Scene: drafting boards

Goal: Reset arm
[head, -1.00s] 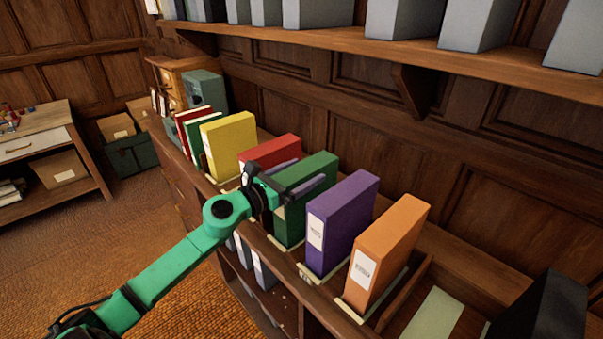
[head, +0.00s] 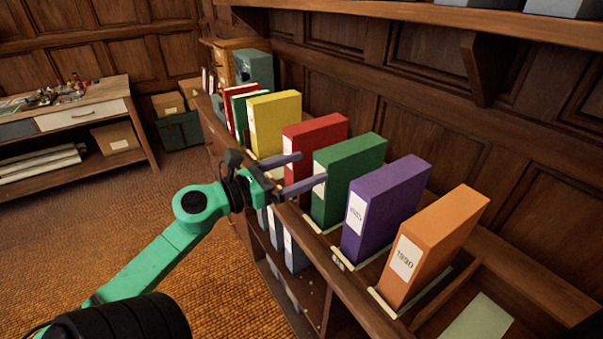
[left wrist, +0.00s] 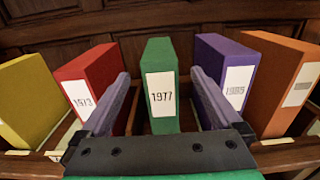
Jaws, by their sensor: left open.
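My left gripper (head: 312,168) is open and empty, with its two grey fingers pointing at the row of binders. It is in front of the green binder (head: 350,180) labelled 1977. In the left wrist view the green binder (left wrist: 162,95) stands upright between the lines of the spread fingers, beyond them; I cannot tell the exact gap. The red binder (head: 315,135) stands on one side of it and the purple binder (head: 388,207) on the other. My right gripper is not in view.
An orange binder (head: 437,245) and a yellow binder (head: 275,122) stand in the same row on the wooden cabinet. A wall shelf (head: 420,15) runs above. A side table (head: 70,115) stands at the left. The carpet (head: 130,210) between is clear.

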